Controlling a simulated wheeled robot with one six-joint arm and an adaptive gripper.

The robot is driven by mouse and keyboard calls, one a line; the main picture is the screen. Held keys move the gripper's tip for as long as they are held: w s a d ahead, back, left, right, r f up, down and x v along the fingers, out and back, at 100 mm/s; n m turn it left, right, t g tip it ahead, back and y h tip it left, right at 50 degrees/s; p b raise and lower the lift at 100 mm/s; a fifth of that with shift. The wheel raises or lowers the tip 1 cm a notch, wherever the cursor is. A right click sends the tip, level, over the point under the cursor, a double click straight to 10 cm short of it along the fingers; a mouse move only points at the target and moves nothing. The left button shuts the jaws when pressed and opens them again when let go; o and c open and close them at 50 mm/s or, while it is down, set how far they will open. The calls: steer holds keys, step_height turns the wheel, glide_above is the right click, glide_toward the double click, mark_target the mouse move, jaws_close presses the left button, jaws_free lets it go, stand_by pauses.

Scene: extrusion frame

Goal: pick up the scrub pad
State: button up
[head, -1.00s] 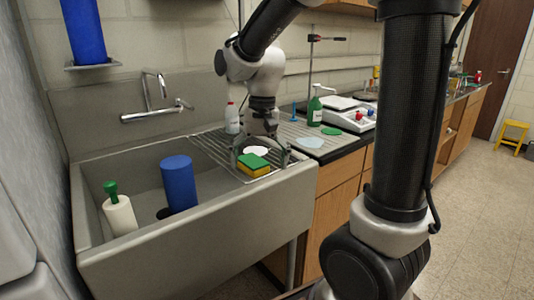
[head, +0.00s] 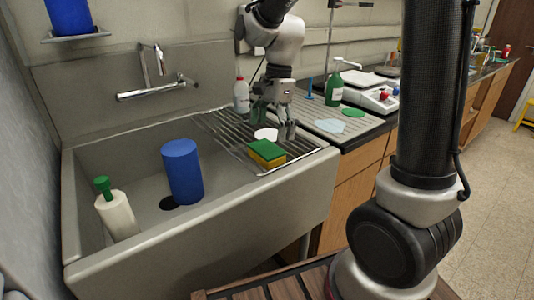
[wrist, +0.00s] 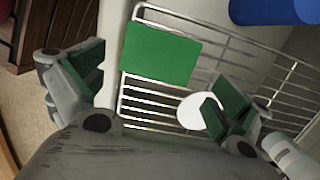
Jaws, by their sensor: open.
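The scrub pad (head: 267,152), a yellow block with a green top, lies on the wire rack (head: 226,134) at the right side of the sink. In the wrist view its green face (wrist: 160,54) shows between and beyond my fingers, nearer the left one. My gripper (head: 273,126) is open and empty, pointing down behind the pad in the head view and apart from it. In the wrist view both fingers of my gripper (wrist: 155,84) are spread wide, with green inner pads.
A white flat piece (head: 265,134) lies on the rack near my right finger in the wrist view. A blue cylinder (head: 182,172) and a white bottle with green top (head: 116,213) stand in the sink. A white bottle (head: 241,97) stands behind the rack; a green bottle (head: 334,88) stands right.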

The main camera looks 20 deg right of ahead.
mark_target(266, 148)
steer(key=f, duration=0.2)
steer(key=a+f, duration=0.1)
steer(key=f, duration=0.3)
steer(key=shift+s+a, duration=0.25)
steer(key=shift+s, duration=0.05)
steer(key=c, duration=0.6)
